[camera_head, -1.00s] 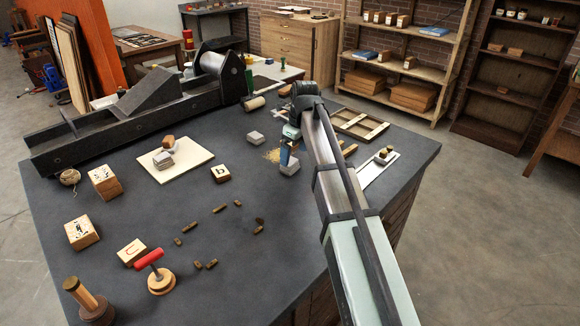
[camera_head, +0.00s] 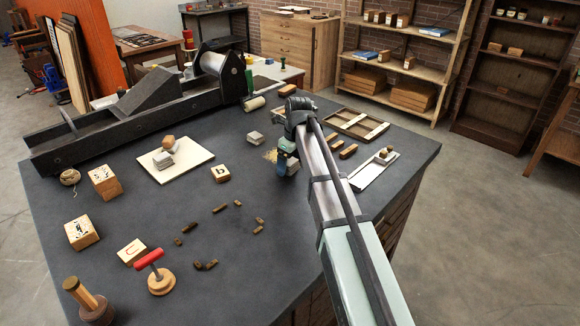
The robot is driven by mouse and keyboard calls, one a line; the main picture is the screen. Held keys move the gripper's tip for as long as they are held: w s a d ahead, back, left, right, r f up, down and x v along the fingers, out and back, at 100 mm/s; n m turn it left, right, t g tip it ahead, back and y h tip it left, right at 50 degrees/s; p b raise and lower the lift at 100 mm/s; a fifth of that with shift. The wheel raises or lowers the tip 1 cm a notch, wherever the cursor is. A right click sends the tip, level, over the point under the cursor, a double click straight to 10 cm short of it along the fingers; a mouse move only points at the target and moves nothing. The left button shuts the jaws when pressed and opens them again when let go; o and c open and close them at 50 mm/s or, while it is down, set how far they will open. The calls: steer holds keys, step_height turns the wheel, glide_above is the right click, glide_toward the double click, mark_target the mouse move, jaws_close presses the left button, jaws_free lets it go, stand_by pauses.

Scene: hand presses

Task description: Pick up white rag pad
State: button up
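My gripper (camera_head: 283,168) is low over the dark table, at the spot beside the pale shavings. A whitish pad (camera_head: 293,165) shows only as a small patch right at the gripper; the rest is hidden by the gripper and arm. I cannot tell whether the fingers are around it or open beside it. Another light grey pad stack (camera_head: 254,138) lies just left and behind. More light pads (camera_head: 163,158) lie on a cream board (camera_head: 190,172) with a brown-topped object.
A long dark press (camera_head: 140,110) fills the back left. Wooden frames (camera_head: 355,123) and a white tray (camera_head: 366,176) lie right of the arm. Lettered blocks (camera_head: 220,174), small dark pieces (camera_head: 238,203) and a red-handled tool (camera_head: 158,277) lie left and in front.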

steer(key=c, duration=0.8)
